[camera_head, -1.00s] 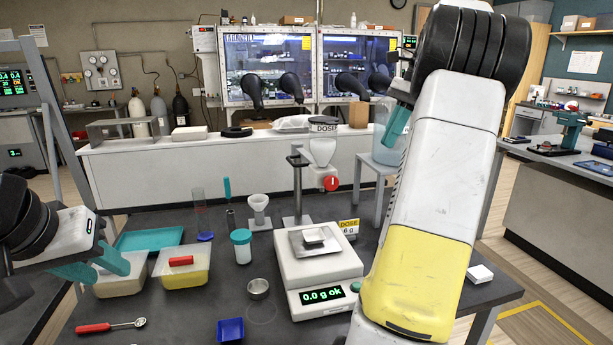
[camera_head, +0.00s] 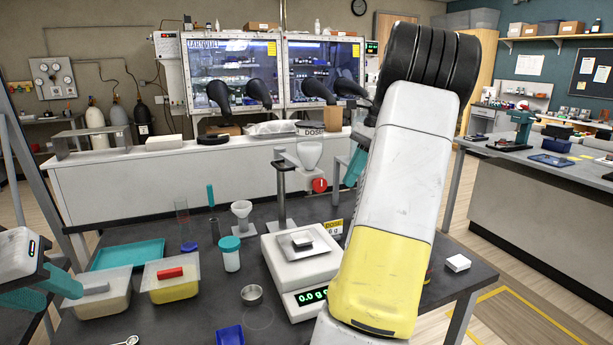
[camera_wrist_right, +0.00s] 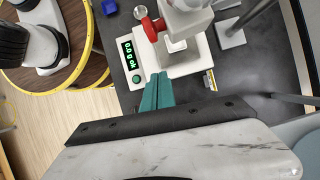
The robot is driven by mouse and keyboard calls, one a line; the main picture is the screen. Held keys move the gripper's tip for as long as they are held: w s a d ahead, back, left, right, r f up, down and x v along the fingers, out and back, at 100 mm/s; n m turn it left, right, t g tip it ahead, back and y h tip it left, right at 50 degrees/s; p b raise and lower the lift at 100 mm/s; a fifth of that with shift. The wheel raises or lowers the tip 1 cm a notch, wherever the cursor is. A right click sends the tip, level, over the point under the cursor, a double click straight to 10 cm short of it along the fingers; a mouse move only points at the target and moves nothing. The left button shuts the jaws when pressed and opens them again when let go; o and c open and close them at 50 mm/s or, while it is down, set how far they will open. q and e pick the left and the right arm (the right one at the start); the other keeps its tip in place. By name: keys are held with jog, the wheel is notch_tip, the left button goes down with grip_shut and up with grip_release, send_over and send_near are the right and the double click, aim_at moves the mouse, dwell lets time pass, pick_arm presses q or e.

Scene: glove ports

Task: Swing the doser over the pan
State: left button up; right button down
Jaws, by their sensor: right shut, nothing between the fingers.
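The doser (camera_head: 309,155) is a white funnel with a red knob (camera_head: 319,185), on an arm to the right of an upright post (camera_head: 283,195). My left gripper (camera_head: 45,288) is open at far left.
Two lidded tubs (camera_head: 170,278), a teal tray (camera_head: 128,254), a capped jar (camera_head: 230,254), a small funnel (camera_head: 242,215) and a metal cup (camera_head: 251,294) stand left of the balance. A blue dish (camera_head: 230,335) is at the front. A white block (camera_head: 457,263) lies at right.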

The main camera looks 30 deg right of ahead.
jog(key=shift+w+a+r, duration=0.1)
jog(key=shift+w+a, duration=0.1)
jog(key=shift+a, duration=0.8)
jog(key=shift+w+a, duration=0.2)
jog(key=shift+a, duration=0.8)
jog(key=shift+a, duration=0.1)
jog(key=shift+s+a+m+t, duration=0.15)
jog(key=shift+a+m, duration=0.2)
jog(key=shift+a, duration=0.55)
jog(key=shift+a+m+t, duration=0.15)
jog(key=shift+a+m, duration=0.2)
jog(key=shift+a, duration=0.5)
